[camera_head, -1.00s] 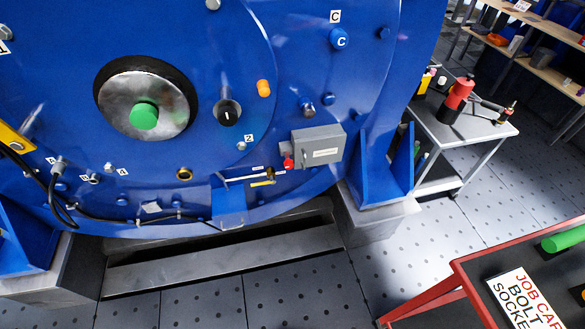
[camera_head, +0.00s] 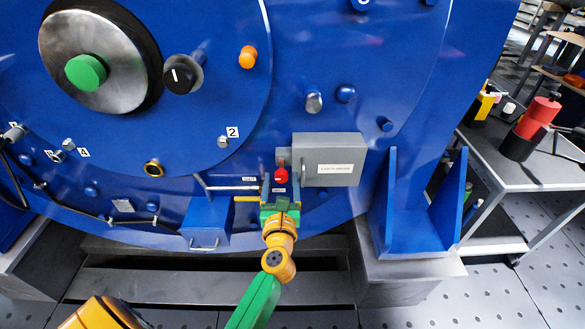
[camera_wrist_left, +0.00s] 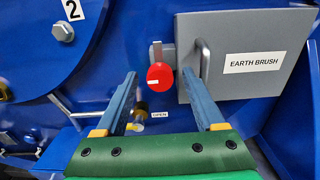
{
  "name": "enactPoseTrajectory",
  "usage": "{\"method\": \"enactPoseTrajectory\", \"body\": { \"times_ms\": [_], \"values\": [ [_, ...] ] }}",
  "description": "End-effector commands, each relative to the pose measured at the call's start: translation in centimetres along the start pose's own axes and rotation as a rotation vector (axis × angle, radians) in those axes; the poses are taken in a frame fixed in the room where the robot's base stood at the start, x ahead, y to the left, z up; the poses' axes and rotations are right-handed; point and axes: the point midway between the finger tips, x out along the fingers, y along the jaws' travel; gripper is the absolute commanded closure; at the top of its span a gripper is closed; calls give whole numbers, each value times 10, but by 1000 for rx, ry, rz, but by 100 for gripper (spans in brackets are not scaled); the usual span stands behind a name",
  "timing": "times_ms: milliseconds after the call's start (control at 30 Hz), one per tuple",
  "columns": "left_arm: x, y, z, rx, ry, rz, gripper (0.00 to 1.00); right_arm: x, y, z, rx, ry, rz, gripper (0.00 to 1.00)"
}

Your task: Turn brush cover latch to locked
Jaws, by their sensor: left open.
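The grey brush cover box (camera_head: 345,150) is mounted on the blue motor face; in the left wrist view the box (camera_wrist_left: 235,35) reads "EARTH BRUSH". The red latch knob (camera_head: 281,176) sits at the left edge of the box. In the left wrist view the knob (camera_wrist_left: 158,78) shows a short white mark near its lower left, and a small label below it. My left gripper (camera_head: 280,190) is open, its fingers pointing at the knob from below. In the left wrist view the fingertips (camera_wrist_left: 159,75) lie either side of the knob; contact is not visible. My right gripper is out of view.
A blue bracket box (camera_head: 206,220) and a yellow-handled rod (camera_head: 245,198) are left of my gripper. A blue gusset (camera_head: 420,215) stands right of the cover. A grey cart (camera_head: 490,190) is further right. Dark steps (camera_head: 200,285) lie below the motor.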

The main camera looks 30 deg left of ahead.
Motion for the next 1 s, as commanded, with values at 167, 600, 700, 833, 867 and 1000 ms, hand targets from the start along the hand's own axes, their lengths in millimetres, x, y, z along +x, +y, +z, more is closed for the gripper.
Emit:
{"method": "enactPoseTrajectory", "body": {
  "times_ms": [167,600,700,833,867,1000],
  "values": [
    [0,4,0,1,0,-1,29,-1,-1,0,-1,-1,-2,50],
    [0,3,-1,3,1,-1,100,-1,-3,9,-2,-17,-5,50],
    [0,3,-1,8,2,-1,100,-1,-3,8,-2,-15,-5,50],
    [0,3,-1,34,2,-1,100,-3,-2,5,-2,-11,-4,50],
    [0,3,-1,45,3,-1,100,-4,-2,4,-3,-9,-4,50],
    [0,3,0,120,4,0,100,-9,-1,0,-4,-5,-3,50]
  ]
}}
